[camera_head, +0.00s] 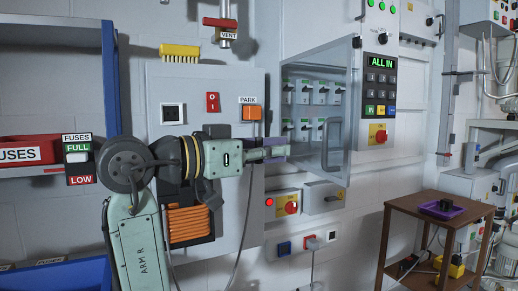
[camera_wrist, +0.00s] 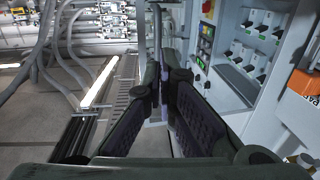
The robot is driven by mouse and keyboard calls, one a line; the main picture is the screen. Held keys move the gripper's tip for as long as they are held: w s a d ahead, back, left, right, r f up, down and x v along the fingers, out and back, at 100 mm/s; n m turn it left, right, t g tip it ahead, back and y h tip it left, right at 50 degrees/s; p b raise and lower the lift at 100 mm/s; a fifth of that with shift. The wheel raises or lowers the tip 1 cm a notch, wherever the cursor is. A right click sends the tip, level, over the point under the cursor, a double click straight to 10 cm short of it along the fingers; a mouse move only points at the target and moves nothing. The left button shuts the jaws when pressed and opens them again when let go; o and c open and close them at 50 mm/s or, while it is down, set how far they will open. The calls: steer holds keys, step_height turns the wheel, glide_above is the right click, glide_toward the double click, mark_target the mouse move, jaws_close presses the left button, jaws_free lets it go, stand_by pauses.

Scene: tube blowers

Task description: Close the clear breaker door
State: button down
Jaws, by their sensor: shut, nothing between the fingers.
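The clear breaker door (camera_head: 347,125) is a see-through panel with a grey frame and a curved grey handle (camera_head: 327,143). Rows of white breakers (camera_head: 305,92) show inside the box and also in the wrist view (camera_wrist: 262,27). My gripper (camera_head: 287,151) is shut and empty, pointing right, in front of the box's lower left and left of the handle. In the wrist view its dark fingers (camera_wrist: 166,88) are together.
A keypad panel (camera_head: 380,85) labelled ALL IN is right of the box. A red-button box (camera_head: 288,203) sits below it. An orange PARK block (camera_head: 251,113) is on the wall panel behind my arm. A brown table (camera_head: 432,210) stands at the right.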

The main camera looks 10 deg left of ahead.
steer(key=p+x, duration=0.1)
steer(key=x, duration=0.7)
steer(key=shift+w+d, duration=0.15)
